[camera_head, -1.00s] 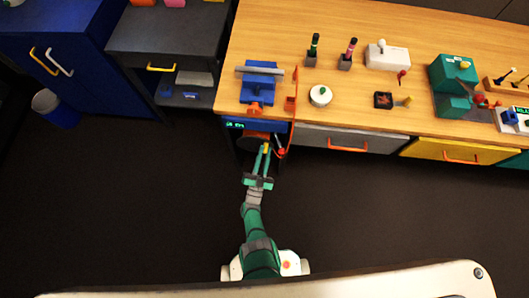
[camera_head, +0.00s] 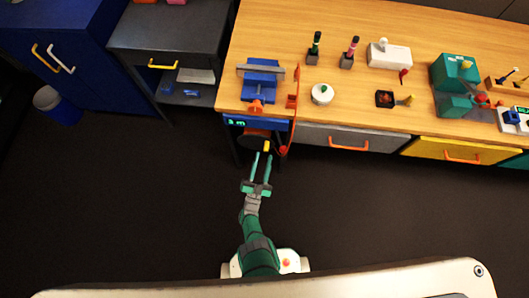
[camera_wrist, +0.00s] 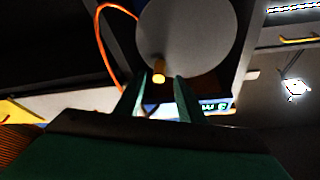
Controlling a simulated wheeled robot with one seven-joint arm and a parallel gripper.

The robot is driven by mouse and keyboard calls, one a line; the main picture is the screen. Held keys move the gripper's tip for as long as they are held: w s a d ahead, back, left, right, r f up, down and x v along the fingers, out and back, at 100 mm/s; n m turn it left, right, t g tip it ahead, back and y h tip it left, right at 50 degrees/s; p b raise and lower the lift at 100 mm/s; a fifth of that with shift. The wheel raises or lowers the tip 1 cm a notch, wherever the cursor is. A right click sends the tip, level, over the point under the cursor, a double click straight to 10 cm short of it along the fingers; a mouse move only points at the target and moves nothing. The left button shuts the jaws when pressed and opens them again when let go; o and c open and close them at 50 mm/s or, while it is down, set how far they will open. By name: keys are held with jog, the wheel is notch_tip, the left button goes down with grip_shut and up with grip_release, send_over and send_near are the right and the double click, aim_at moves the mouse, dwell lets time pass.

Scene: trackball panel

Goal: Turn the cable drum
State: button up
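The cable drum (camera_wrist: 200,35) is a round grey disc in the wrist view, with a short yellow handle (camera_wrist: 158,72) near its rim. In the head view the drum (camera_head: 254,137) is mostly hidden under the bench edge, and its yellow handle (camera_head: 266,146) sticks out. My gripper (camera_head: 262,155) is open just in front of the handle, fingers spread apart. No contact with the handle is visible.
A blue display panel (camera_head: 247,124) sits above the drum. An orange cable (camera_wrist: 100,40) curves beside the disc. A grey drawer with an orange handle (camera_head: 348,145) is to the right. The dark floor (camera_head: 390,225) around my arm is clear.

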jog(key=v, duration=0.3)
jog(key=shift+s+a, duration=0.1)
jog(key=shift+s, duration=0.1)
jog(key=shift+f, duration=0.1)
dwell(0.4)
jog(key=s+a+r+n+g+y, duration=0.1)
jog(key=s+r+n+y, duration=0.15)
jog(key=s, duration=0.45)
jog(key=s+a+r+n+g+y, duration=0.1)
jog(key=s+r+y, duration=0.2)
jog(key=s, duration=0.3)
jog(key=s+r+n+g+y, duration=0.1)
jog(key=s+r, duration=0.4)
jog(key=r, duration=0.9)
jog(key=s+d+r+n+g, duration=0.1)
jog(key=s+r, duration=0.4)
jog(key=r, duration=0.9)
jog(key=n+g, duration=0.1)
jog(key=n, duration=0.1)
jog(key=shift+s+n+g+y, duration=0.2)
jog(key=shift+n+g+y, duration=0.15)
jog(key=shift+g, duration=0.05)
